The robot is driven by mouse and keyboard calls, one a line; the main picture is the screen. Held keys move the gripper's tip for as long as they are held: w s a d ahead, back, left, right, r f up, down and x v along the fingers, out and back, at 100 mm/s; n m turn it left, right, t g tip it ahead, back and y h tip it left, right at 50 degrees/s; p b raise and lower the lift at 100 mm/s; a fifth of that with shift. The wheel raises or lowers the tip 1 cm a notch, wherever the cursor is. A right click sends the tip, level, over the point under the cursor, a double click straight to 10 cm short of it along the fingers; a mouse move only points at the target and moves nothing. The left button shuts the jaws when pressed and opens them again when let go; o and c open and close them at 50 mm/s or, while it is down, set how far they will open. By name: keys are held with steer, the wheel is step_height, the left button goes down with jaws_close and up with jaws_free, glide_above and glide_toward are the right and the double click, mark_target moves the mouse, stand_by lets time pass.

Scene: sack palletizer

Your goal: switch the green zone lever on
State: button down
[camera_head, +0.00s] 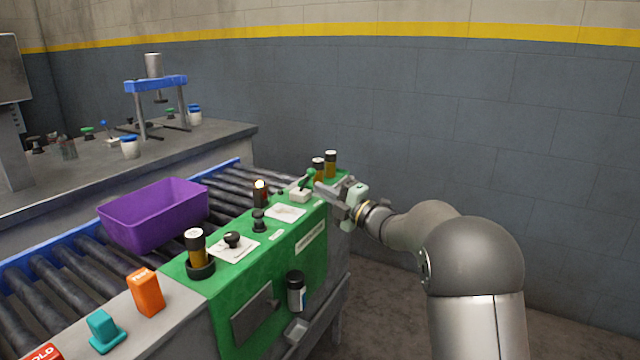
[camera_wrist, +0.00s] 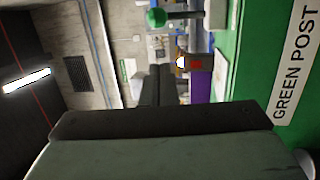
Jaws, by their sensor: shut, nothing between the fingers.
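The green zone lever (camera_head: 308,180) stands on a small white base (camera_head: 299,195) at the far end of the green console (camera_head: 310,262). It leans up and slightly right in the head view. In the wrist view its round green knob (camera_wrist: 155,17) and shaft show at the top edge, apart from my gripper. My gripper (camera_head: 331,196) is shut and empty, close beside the lever on its right. In the wrist view the dark jaw part (camera_wrist: 165,122) fills the lower picture. No on or off marking is readable.
Dark amber-banded cylinders (camera_head: 331,163) stand just behind the lever. A lit lamp (camera_head: 260,192), black knobs (camera_head: 232,239) and another cylinder (camera_head: 196,252) stand along the console. A purple bin (camera_head: 155,222) sits on the roller conveyor. The "GREEN POST" label (camera_wrist: 297,65) is close by. Floor right of the console is clear.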

mark_target(307, 181)
steer(key=w, duration=0.1)
steer(key=w+a, duration=0.1)
steer(key=w, duration=0.2)
steer(key=shift+w+a+r, duration=0.25)
steer(key=shift+w+r, duration=0.05)
steer(key=shift+r, duration=0.1)
